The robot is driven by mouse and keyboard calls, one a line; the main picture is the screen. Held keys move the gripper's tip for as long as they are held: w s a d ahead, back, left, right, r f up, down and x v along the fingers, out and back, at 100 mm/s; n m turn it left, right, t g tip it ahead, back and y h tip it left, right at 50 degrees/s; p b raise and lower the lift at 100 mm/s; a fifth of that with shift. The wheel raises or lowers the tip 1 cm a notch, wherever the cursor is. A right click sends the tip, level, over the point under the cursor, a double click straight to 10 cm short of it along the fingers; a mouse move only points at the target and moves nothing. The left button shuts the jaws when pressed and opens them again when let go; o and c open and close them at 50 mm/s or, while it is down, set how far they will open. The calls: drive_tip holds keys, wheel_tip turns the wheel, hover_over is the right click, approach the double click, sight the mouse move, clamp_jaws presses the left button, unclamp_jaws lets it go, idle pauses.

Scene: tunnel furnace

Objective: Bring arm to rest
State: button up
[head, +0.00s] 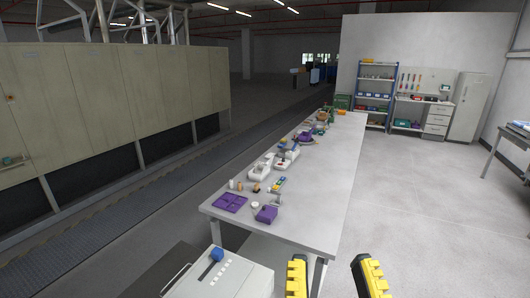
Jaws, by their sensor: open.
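My gripper (332,262) shows at the bottom edge of the head view as two yellow and black fingers set wide apart. It is open, and nothing shows between the fingers. It appears in front of the near end of a long grey table (333,175). The rest of my arm is out of view.
A purple tray (230,202), a purple block (266,214), white devices (262,168) and several small parts stand along the table's left side. A white box with a blue knob (217,255) is at lower left. The table's right strip and the floor to its right are clear.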

wheel_tip(320, 180, up, 20)
drive_tip(key=p, duration=1.6)
drive_tip(key=shift+f, duration=0.2)
